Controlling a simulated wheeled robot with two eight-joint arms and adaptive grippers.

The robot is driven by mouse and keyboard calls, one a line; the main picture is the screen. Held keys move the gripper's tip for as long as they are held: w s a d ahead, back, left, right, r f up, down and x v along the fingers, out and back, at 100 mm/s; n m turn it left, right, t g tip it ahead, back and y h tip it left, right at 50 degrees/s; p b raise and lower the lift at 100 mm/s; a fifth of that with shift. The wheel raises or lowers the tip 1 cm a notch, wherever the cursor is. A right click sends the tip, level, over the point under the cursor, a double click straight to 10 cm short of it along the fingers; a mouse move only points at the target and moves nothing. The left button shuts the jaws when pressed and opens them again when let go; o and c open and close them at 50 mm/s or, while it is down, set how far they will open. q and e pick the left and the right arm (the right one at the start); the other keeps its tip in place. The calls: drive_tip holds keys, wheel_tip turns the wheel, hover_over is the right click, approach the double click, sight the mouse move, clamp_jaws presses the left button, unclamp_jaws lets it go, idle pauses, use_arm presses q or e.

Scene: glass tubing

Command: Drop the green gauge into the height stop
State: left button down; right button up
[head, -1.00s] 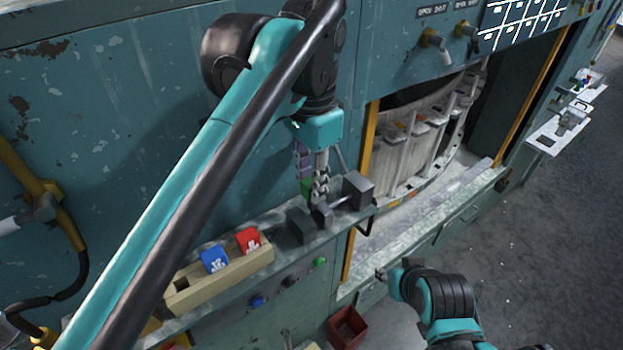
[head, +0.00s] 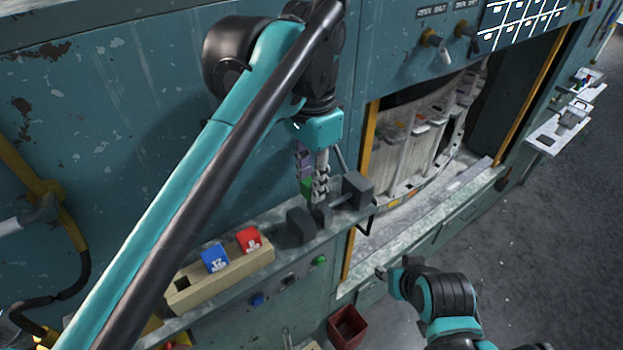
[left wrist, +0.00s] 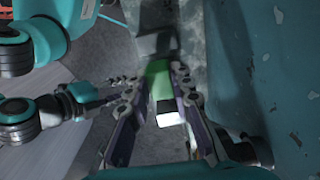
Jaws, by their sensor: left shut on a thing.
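My left gripper (head: 314,196) is shut on the green gauge (head: 306,187), which is mostly hidden behind the fingers in the head view. In the left wrist view the green gauge (left wrist: 158,75) shows between the two fingers (left wrist: 158,90), with a pale end face. The height stop (head: 298,226) is a dark grey fixture with two blocks and a bar on the ledge. The gripper is over or beside its middle. I cannot tell whether the gauge touches it. In the left wrist view a grey block (left wrist: 155,45) lies just beyond the gauge. My right gripper (head: 383,273) is low right, its fingers unclear.
A beige rack (head: 222,282) on the ledge at left holds a blue gauge (head: 214,258) and a red gauge (head: 248,239), with one empty slot. A red bin (head: 347,327) stands below the ledge. The machine's opening with a drum (head: 410,150) is to the right.

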sight(311, 208)
use_arm(q)
drive_tip(key=shift+f+b, duration=1.45)
drive_tip(key=shift+f, duration=0.85)
drive_tip(key=c, duration=1.3)
unclamp_jaws()
drive_tip(key=shift+o, duration=0.2)
wheel_tip(311, 208, up, 12)
